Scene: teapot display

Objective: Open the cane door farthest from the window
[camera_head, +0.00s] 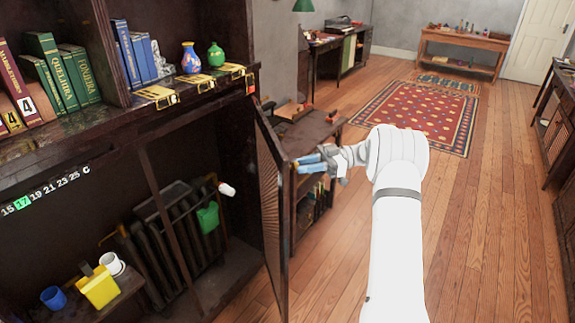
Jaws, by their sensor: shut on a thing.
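A dark wooden door with a cane panel (268,185) stands swung open at the right end of the dark cabinet (145,185). I see it at a steep angle, and the cabinet's inside shows to its left. My gripper (298,165), with blue fingers, is at the door's right side near its upper middle. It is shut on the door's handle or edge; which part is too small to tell. No window is in view, so the door's distance from it does not show.
Inside the cabinet are a dark ribbed radiator (175,225), a yellow container (98,287), a white mug (112,264) and a blue cup (53,298). Vases and books stand on the shelf above. A low shelf unit (310,205) stands behind the door. The wooden floor (480,230) at right is clear.

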